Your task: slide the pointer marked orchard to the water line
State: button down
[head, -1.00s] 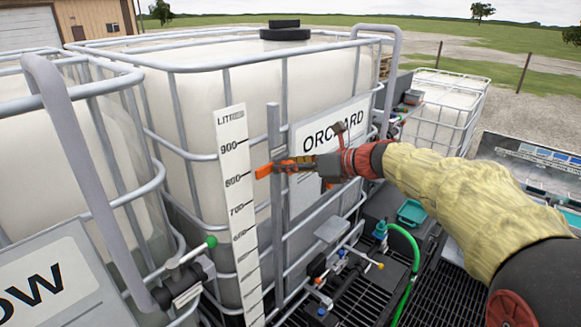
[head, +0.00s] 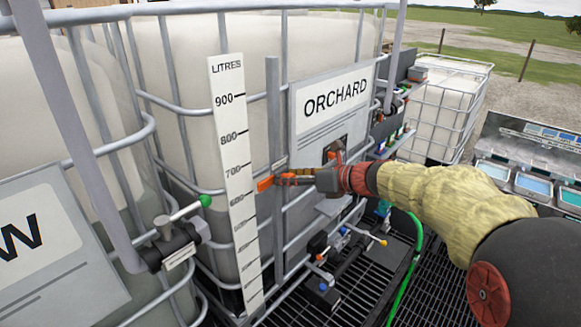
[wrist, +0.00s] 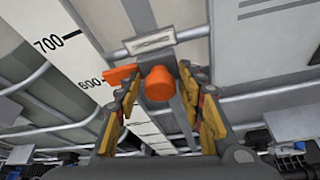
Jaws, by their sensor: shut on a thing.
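The tote with the ORCHARD sign (head: 336,97) is a translucent white tank in a grey cage. A white litre scale (head: 229,120) stands along its front corner, beside a grey upright rail (head: 273,110). The orange pointer (head: 264,184) is on the rail, its tip by the scale just above the 600 mark. My gripper (head: 288,178) is shut on the pointer's orange knob, which shows between my fingers in the wrist view (wrist: 160,84). The pointer's tip lies left of the knob.
Another caged tote (head: 50,270) stands at the left, with a green-tipped valve handle (head: 204,201) near the scale. Valves and a green hose (head: 413,260) are low on the right over a dark grating. A smaller white tote (head: 440,100) stands behind.

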notch_tip(320, 180, down, 11)
jog(key=b, duration=0.4)
jog(key=shift+r+b, duration=0.15)
jog(key=shift+b, duration=0.25)
jog(key=c, duration=1.4)
grip_release()
jog(key=v, duration=1.2)
